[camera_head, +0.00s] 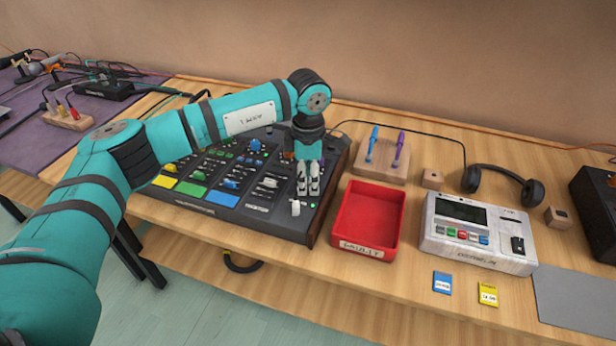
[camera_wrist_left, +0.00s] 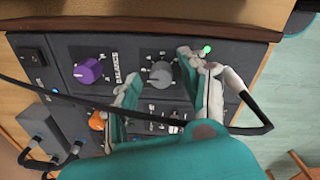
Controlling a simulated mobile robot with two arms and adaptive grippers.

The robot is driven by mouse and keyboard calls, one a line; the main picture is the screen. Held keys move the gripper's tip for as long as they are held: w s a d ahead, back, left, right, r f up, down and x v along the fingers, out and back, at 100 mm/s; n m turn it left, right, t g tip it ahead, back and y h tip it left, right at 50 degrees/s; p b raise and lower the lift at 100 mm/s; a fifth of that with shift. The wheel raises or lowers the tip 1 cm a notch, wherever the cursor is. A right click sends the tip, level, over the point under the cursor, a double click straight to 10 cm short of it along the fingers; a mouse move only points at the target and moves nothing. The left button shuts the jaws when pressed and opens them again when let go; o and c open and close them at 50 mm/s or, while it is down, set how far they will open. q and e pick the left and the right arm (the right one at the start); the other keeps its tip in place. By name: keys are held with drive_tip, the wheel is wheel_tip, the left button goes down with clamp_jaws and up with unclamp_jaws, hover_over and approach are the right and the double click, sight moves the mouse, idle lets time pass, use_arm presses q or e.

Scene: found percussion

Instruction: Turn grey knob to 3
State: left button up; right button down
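The mixer panel (camera_head: 262,221) lies on the table below my left arm. In the left wrist view, the grey knob (camera_wrist_left: 161,75) sits on the dark panel, with scale marks around it that are too small to read. My left gripper (camera_head: 308,190) points down at the right part of the panel. In the left wrist view, the left gripper (camera_wrist_left: 158,74) is open, with one finger on each side of the grey knob. I cannot tell whether the fingers touch it. In the head view, the gripper hides that part of the panel. My right gripper is not in view.
A purple knob (camera_wrist_left: 90,71) and an orange knob (camera_wrist_left: 97,121) sit near the grey one. A green light (camera_wrist_left: 207,49) glows beside the right finger. A dark cable crosses the wrist view. A red tray (camera_head: 346,238) stands right of the panel, then a white device (camera_head: 485,256).

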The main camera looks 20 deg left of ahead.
sight(308, 183)
use_arm(q)
wheel_tip(308, 183, up, 12)
drive_tip(key=shift+s, duration=0.3)
idle(0.4)
drive_tip(key=shift+d+f, duration=0.1)
drive_tip(key=shift+f, duration=0.05)
